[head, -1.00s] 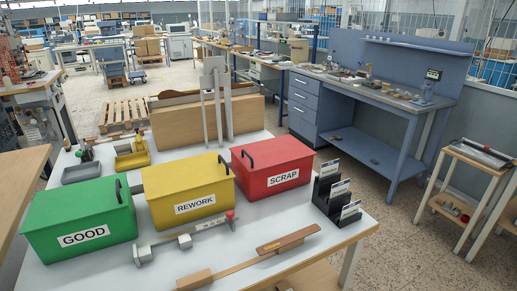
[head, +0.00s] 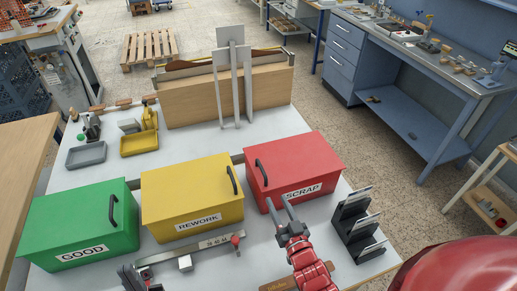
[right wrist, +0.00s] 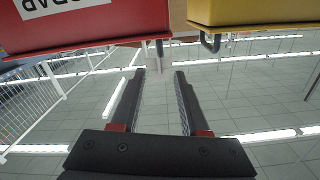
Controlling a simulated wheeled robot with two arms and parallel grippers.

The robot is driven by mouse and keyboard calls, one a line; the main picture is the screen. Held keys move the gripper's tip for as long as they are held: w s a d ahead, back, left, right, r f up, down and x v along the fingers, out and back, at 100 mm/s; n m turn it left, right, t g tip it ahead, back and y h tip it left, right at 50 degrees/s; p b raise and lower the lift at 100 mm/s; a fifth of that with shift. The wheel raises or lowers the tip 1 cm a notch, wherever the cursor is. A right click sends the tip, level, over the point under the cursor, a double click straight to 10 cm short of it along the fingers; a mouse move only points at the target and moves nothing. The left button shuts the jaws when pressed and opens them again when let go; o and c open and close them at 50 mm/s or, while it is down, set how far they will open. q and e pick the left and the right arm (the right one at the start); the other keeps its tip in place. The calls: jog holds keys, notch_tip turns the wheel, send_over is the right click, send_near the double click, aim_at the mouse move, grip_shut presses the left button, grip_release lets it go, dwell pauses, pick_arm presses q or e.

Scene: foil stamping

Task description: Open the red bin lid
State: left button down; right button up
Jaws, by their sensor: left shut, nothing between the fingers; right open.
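The red bin (head: 300,153) marked SCRAP stands at the right of the bin row on the table, its lid closed. Its black handle (head: 263,172) is on the lid's left side. My right gripper (head: 280,203) is open and empty, in front of the red bin's label side and apart from the handle. In the right wrist view, the red bin (right wrist: 90,38) shows upside down at the top left, above the open fingers (right wrist: 160,75). My left gripper (head: 127,272) is shut and empty at the bottom, in front of the green and yellow bins.
The yellow REWORK bin (head: 185,188) stands left of the red one, the green GOOD bin (head: 75,212) farther left; both are closed. A black card holder (head: 354,228) stands right of my right gripper. A ruler-like fixture (head: 205,246) lies in front of the yellow bin.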

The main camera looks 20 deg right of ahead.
aim_at(258, 161)
jog(key=w+b, duration=0.1)
jog(key=w, duration=0.9)
jog(key=w+b, duration=0.1)
jog(key=w, duration=0.5)
jog(key=shift+w+a+b, duration=0.1)
jog(key=shift+a+b, duration=0.2)
jog(key=shift+w, duration=0.3)
grip_shut()
dwell(0.3)
